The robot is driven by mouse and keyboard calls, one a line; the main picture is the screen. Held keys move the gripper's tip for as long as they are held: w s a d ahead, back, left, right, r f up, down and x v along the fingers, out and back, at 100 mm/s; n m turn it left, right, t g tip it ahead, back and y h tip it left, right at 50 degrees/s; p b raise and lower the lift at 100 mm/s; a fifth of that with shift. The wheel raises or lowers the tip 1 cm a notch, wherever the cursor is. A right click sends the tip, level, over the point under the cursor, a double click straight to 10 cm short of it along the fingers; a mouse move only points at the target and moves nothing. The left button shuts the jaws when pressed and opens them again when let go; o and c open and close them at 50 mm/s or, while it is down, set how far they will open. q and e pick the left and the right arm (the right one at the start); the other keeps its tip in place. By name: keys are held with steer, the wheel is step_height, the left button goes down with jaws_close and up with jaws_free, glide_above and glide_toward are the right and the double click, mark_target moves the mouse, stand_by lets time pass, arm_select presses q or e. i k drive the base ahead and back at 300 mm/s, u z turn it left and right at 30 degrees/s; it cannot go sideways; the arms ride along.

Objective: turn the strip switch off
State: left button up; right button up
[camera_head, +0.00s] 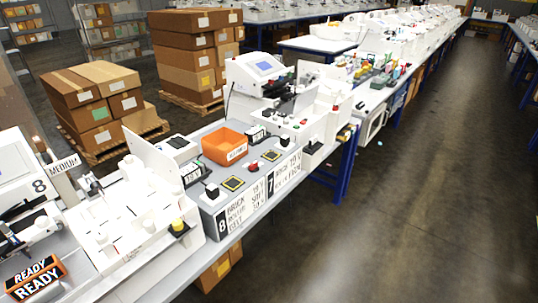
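No part that I can name for sure as the strip switch stands out; it is too small or hidden. Small electrical-looking parts sit on the grey bench: a black block with a white label (192,174), a black plug-like piece (211,191), and another black block (257,134) farther back. A red button (253,166) lies between two black squares with yellow outlines, the near one (233,183) and the far one (271,155). I cannot tell whether any switch is on or off. Neither of my grippers can be made out in this view.
An orange bin (226,143) sits mid-bench. Cardboard boxes (92,95) are stacked behind. The floor (400,200) to the right is clear.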

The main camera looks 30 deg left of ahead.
mark_target(253, 167)
steer(key=u, duration=0.25)
steer(key=i, duration=0.7)
steer(key=u, duration=1.2)
steer(key=i, duration=0.5)
steer(key=u, duration=0.55)
